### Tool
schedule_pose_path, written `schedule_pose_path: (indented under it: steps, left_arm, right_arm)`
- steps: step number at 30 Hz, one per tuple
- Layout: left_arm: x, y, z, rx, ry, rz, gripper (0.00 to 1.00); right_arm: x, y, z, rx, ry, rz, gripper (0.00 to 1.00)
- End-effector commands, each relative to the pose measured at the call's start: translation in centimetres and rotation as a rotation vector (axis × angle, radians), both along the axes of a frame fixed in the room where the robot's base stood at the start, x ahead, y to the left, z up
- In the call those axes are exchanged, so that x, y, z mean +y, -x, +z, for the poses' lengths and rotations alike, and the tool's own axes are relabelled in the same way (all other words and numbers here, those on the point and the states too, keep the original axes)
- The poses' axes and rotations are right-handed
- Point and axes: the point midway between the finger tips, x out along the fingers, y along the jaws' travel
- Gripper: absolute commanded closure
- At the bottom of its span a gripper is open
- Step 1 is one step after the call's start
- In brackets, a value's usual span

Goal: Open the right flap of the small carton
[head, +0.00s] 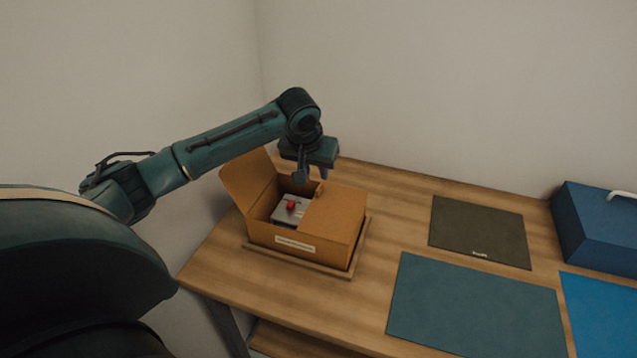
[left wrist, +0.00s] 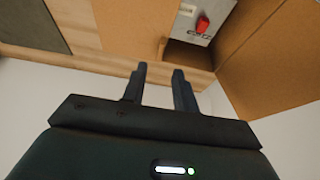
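The small carton (head: 285,236) is a brown box with a white label on its front, standing in a low wooden tray (head: 352,262). Its left flap (head: 247,180) stands up and leans outward. Its right flap (head: 337,209) lies flat over the right part of the opening; it also shows in the left wrist view (left wrist: 130,25). Inside is a grey device with a red knob (head: 291,205). My left gripper (head: 309,178) points down by the carton's back edge. In the left wrist view its fingers (left wrist: 160,70) are apart with nothing between them. My right gripper is not in view.
On the wooden table lie a dark mat (head: 480,230), a teal mat (head: 475,305) and a bright blue mat (head: 600,312). A blue box with a pale handle (head: 596,230) stands at the right. Walls rise behind and left of the table.

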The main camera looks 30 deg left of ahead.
Motion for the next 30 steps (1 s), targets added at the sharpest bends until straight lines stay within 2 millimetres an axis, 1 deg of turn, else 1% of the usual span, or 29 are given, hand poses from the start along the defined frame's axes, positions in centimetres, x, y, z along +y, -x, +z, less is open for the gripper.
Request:
schedule_pose_path:
  steps: [1,6,12,17,24,30]
  left_arm:
    - [0.1,-0.4,-1.1,0.005,0.001,0.002,0.71]
    - [0.4,-1.6,-4.2,0.003,0.001,0.001,0.71]
    - [0.6,-2.6,-6.4,0.002,0.001,0.000,0.71]
    - [0.7,-2.8,-7.1,0.000,0.000,-0.001,0.71]
    - [0.7,-2.9,-7.1,0.000,0.000,-0.001,0.71]
    - [0.7,-2.9,-7.1,0.000,0.001,-0.001,0.87]
  right_arm:
    - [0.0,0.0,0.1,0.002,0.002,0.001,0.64]
    - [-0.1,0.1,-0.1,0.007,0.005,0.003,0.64]
    - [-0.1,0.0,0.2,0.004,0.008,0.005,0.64]
    - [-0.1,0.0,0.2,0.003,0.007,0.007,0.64]
    - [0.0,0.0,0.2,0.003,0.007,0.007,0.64]
    - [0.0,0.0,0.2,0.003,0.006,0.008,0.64]
